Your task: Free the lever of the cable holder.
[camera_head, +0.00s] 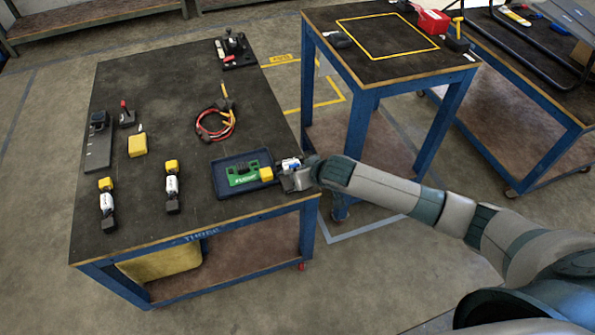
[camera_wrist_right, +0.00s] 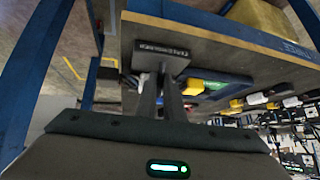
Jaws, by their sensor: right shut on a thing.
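The cable holder (camera_wrist_right: 160,55) is a dark block with pale lettering at the table's edge in the right wrist view. In the head view, a small white and blue part (camera_head: 291,164) shows there, at the table's front right corner. My right gripper (camera_wrist_right: 161,82) is at the holder, its two fingers close together and reaching up to the block. It is shut on the lever, which the fingers mostly hide. In the head view, the right gripper (camera_head: 298,177) covers most of the holder. My left gripper is not in view.
A dark blue tray (camera_head: 222,190) with a green board (camera_head: 243,174) and a yellow block (camera_head: 266,174) lies just left of the gripper. A red and black cable coil (camera_head: 215,124) lies mid-table. A second table (camera_head: 385,65) stands behind, across a gap.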

